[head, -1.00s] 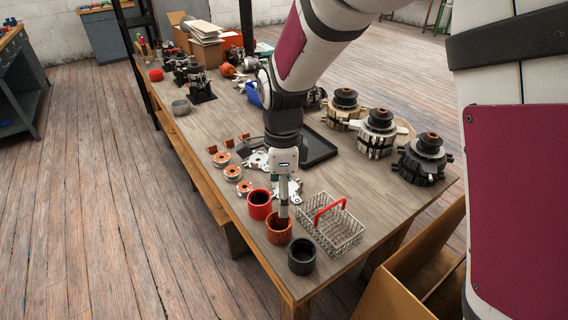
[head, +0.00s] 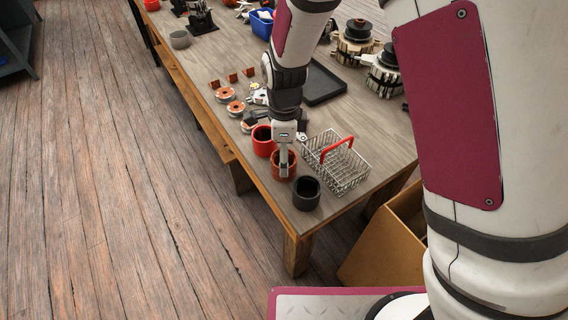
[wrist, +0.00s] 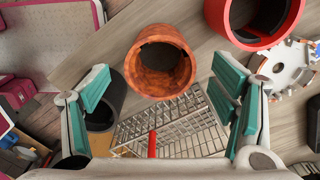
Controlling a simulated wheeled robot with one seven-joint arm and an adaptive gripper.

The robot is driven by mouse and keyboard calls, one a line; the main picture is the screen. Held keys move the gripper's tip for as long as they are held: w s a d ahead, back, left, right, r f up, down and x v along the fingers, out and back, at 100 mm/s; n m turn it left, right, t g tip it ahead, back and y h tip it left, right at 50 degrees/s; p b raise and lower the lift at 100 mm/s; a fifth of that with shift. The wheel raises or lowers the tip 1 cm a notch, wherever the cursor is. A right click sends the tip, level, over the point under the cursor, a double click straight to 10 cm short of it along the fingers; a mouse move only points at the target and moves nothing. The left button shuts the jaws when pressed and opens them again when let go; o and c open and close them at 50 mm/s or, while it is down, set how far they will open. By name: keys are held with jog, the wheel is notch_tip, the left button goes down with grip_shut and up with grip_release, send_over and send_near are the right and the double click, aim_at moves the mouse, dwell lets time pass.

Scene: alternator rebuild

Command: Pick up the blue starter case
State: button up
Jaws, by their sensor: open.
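Three open cylindrical cases stand near the table's front corner: a red case (head: 264,146), a rust-orange case (head: 276,169) and a black case (head: 306,196). None of the three looks blue. My gripper (head: 284,172) is open and points down over the rust-orange case in the head view. In the wrist view my gripper (wrist: 162,88) has its teal-padded fingers spread, with the rust-orange case (wrist: 160,34) showing between and beyond them. The red case (wrist: 258,42) is at upper right there. The black case (wrist: 118,96) is partly hidden behind the left finger.
A wire basket (head: 349,176) with a red handle stands right of the cases. A black tray (head: 325,82) lies behind. Copper-coloured rings (head: 235,107) lie behind the red case.

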jog(key=shift+f, duration=1.9)
jog(key=c, duration=1.6)
grip_shut()
jog(key=shift+r, duration=0.15)
